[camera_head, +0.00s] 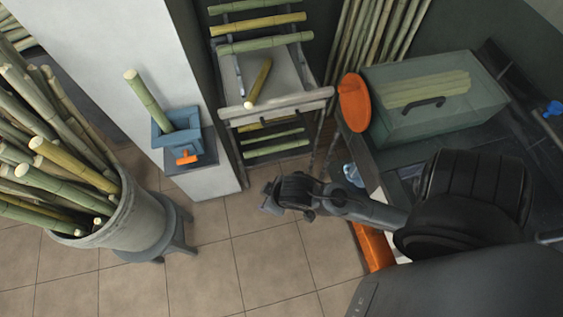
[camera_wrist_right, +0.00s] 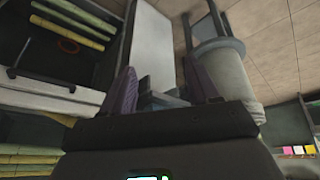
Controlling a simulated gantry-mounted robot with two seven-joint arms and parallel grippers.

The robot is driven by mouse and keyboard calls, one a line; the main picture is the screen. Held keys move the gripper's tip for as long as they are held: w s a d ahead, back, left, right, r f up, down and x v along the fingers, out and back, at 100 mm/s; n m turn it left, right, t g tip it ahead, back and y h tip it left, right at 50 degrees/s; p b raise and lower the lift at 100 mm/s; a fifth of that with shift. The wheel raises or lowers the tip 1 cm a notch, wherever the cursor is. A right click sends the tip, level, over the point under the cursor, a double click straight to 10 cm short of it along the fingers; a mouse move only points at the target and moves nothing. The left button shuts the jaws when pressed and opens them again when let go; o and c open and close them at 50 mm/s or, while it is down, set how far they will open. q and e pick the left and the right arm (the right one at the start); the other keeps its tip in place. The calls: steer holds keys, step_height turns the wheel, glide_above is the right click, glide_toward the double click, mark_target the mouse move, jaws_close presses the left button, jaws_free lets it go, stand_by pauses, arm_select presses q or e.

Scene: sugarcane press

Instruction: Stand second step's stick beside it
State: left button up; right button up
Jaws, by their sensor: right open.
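A ladder-like rack (camera_head: 276,94) stands at the top centre of the head view, with green and yellow sticks lying across its levels. One short yellow-brown stick (camera_head: 258,83) lies slanted on its pale tray (camera_head: 290,78). A green stick (camera_head: 147,98) leans in a blue holder (camera_head: 187,138) left of the rack. My right gripper (camera_head: 270,199) is open and empty, below and in front of the rack, apart from it. In the right wrist view its spread fingers (camera_wrist_right: 161,84) show the blue holder (camera_wrist_right: 160,97) between them, farther off. My left gripper is not in view.
A grey bucket (camera_head: 133,220) full of sticks stands on a stool at left. A white pillar (camera_head: 130,45) rises behind the holder. A glass case (camera_head: 430,112) and an orange disc (camera_head: 354,102) are at right. Tiled floor (camera_head: 210,255) is clear.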

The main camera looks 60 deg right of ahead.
steer(key=shift+n+g, duration=0.3)
steer(key=shift+g, duration=0.4)
steer(key=s, duration=0.1)
steer(key=s+r, duration=0.1)
steer(key=s, duration=0.1)
steer(key=s+a, duration=0.1)
steer(key=shift+s+r, duration=0.25)
steer(key=shift+s, duration=0.05)
steer(key=shift+r, duration=0.1)
step_height(320, 180, up, 36)
steer(key=p, duration=3.6)
steer(key=shift+o, duration=0.5)
steer(key=shift+w, duration=0.1)
